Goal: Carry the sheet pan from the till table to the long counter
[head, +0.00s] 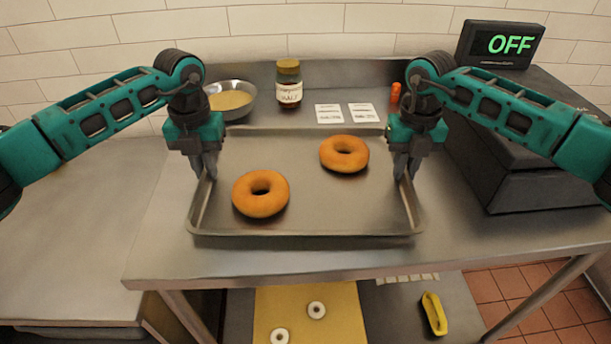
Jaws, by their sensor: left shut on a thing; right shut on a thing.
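The sheet pan (310,212) is a grey metal tray in the middle of the head view, on or just over the steel table (160,240); I cannot tell if it touches. Two brown bagels lie in it, one front left (260,205) and one back right (344,167). My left gripper (207,174) is shut on the pan's left rim. My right gripper (404,174) is shut on the pan's right rim. The fingertips partly hide both rims. A lower steel counter surface (60,230) shows at the left; I cannot tell if it is the long counter.
A shelf below holds a yellow board (345,310) with small rings.

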